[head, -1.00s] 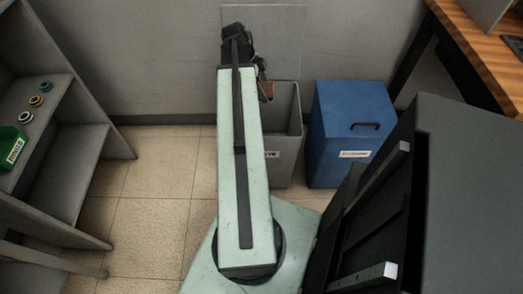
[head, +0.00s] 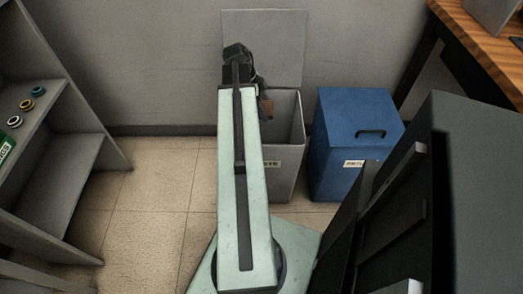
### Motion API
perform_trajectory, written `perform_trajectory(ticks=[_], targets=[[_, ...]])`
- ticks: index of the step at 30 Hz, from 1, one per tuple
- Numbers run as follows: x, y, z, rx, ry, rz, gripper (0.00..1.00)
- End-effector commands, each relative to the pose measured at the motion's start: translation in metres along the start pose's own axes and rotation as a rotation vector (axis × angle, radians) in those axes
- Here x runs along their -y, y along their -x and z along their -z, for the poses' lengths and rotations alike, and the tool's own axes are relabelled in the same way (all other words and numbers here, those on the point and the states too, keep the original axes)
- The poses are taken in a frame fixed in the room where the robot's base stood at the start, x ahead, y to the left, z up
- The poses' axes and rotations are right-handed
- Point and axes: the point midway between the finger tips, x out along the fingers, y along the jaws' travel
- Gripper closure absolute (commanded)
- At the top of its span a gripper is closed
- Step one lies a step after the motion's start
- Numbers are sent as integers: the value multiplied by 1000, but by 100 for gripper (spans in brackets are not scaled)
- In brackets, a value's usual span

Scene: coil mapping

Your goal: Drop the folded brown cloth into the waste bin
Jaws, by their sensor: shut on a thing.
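The waste bin (head: 288,160) is a grey open-topped box against the back wall, with its lid (head: 280,40) raised behind it and a white label on its front. My arm covers its left part. My gripper (head: 263,100) is at the far end of my arm, over the bin's opening, mostly hidden behind the arm. The rest of the cloth and the fingertips are hidden. I cannot tell how far the cloth is above the rim.
A blue bin (head: 340,140) with a closed lid and black handle stands right of the waste bin. Grey shelves (head: 60,170) with coloured rings and a green box are at left. A dark cabinet (head: 470,200) and wooden table (head: 490,50) are at right. Tiled floor is clear at left.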

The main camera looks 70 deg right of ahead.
Motion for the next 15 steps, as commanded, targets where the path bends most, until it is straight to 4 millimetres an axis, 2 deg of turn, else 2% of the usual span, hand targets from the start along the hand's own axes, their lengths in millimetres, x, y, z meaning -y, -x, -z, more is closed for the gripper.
perform_trajectory(ticks=[1, 2, 3, 11, 15], targets=[[0, 0, 0, 0, 0, 0, 11], [0, 0, 0, 0, 0, 0, 2], [0, 0, 0, 0, 0, 0, 0], [0, 3, 1, 0, 0, 0, 0], [0, 18, 2, 0, 1, 0, 0]])
